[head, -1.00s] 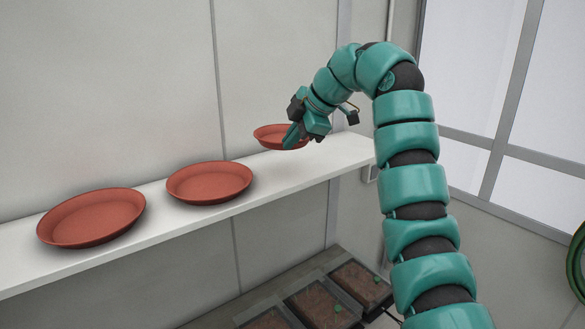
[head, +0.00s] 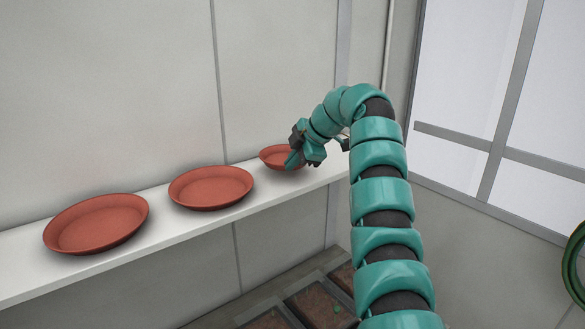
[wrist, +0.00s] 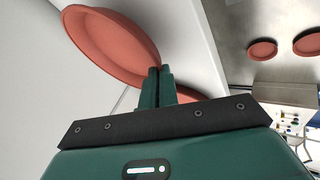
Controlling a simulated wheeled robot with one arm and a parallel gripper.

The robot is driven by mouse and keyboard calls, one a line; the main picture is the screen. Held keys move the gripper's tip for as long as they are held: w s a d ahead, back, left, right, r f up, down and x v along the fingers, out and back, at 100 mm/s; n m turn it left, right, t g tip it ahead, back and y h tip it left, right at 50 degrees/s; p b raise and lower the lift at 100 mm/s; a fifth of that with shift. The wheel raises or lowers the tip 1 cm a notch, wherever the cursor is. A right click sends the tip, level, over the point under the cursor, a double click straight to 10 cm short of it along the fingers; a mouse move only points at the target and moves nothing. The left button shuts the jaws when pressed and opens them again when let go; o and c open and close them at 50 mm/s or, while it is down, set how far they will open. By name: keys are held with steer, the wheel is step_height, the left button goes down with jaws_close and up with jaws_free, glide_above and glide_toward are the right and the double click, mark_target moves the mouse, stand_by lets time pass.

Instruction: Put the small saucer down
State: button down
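The small saucer (head: 273,156) is terracotta red and round, at the right part of the white shelf (head: 160,232). My gripper (head: 293,160) is at its right front side, with the fingers at its rim. In the wrist view the two fingers (wrist: 156,88) are close together on the rim of the small saucer (wrist: 105,38), which looks pinched between them. The saucer looks level and at or very close to the shelf top; I cannot tell whether it touches. The fingers hide part of it.
A middle-sized saucer (head: 211,187) and a large saucer (head: 95,223) stand on the shelf to the left. Trays of soil (head: 318,306) lie below the shelf. The wrist view shows two more red saucers (wrist: 262,50) (wrist: 308,43) on a grey surface.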

steer(key=shift+f+p, duration=1.1)
steer(key=shift+f, duration=0.35)
steer(key=shift+f, duration=0.15)
steer(key=c, duration=2)
jaws_free()
steer(key=shift+o, duration=0.2)
